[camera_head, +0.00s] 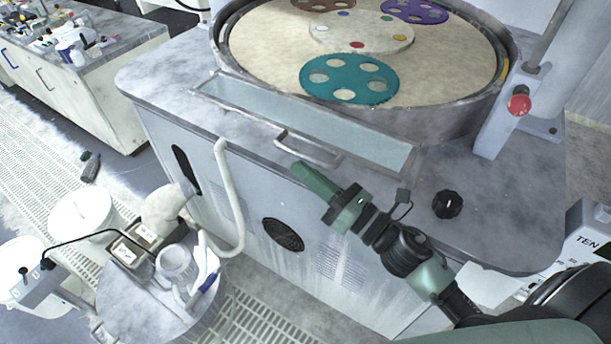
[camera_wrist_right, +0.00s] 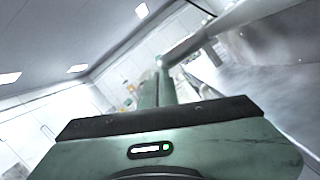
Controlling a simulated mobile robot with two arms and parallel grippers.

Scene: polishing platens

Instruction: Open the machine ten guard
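The guard (camera_head: 372,147) is a long, clear, low panel with a grey frame along the front of the round platen basin. It stands in front of the basin, and the platen above is uncovered. A grey bar handle (camera_head: 318,160) is fixed to its front. My right gripper (camera_head: 298,168) reaches in from the lower right, its green fingers just below the handle in the picture. I see no grip on the handle. The fingers look together and empty; they also show in the right wrist view (camera_wrist_right: 160,88). My left gripper is out of view.
A teal carrier disc (camera_head: 318,92) lies on the platen (camera_head: 450,75). A red knob (camera_head: 519,104) on a post and a black knob (camera_head: 447,204) stand at the right. A box marked TEN (camera_head: 588,243) is at far right. A round stand (camera_head: 150,308) is at lower left.

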